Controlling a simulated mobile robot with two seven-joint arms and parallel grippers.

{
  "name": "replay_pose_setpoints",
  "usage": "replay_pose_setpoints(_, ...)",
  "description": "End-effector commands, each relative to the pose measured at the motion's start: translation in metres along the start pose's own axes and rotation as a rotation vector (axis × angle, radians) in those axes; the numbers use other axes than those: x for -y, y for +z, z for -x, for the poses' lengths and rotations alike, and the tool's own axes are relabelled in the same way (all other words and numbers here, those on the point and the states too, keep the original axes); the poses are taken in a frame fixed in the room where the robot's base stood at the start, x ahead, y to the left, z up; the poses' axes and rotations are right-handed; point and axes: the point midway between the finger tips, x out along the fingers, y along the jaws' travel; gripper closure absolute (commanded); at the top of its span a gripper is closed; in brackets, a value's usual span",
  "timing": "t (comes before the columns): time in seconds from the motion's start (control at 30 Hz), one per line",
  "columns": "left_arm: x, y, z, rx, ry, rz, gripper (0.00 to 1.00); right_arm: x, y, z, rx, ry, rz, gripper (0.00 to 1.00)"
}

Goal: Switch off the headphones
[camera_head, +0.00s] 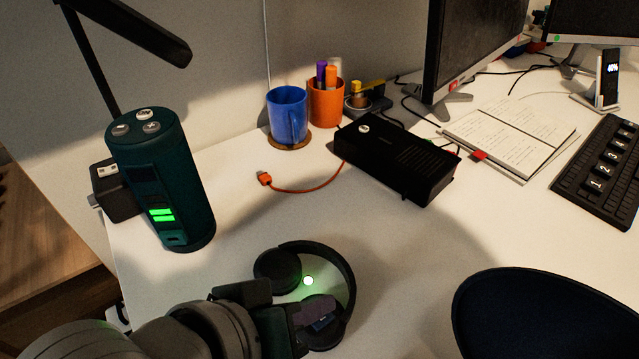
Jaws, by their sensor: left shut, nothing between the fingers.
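A pair of black headphones (346,284) lies on the white desk in the lower middle of the head view. One round ear cup (277,270) shows at its left. A bright green-white light (308,281) glows within the headband's curve. My left gripper (318,314) comes in from the lower left, shut and empty, over the near part of the headphones. It hides part of the near ear cup. Whether its tip touches the headphones I cannot tell. My right gripper is not in view.
A dark green cylindrical speaker (163,185) with green lights stands at the left desk edge. A black box (393,158), blue mug (287,116) and orange pen cup (325,103) stand behind. An orange cable (305,189) lies between. A dark chair back (545,318) blocks the lower right.

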Motion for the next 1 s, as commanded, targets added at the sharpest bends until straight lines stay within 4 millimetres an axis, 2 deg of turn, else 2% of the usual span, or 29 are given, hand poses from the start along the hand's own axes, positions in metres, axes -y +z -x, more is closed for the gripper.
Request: replay_pose_setpoints(1.0,0.006,0.0062,-0.0087,0.0,0.001,0.001,1.0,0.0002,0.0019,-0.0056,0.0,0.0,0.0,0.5)
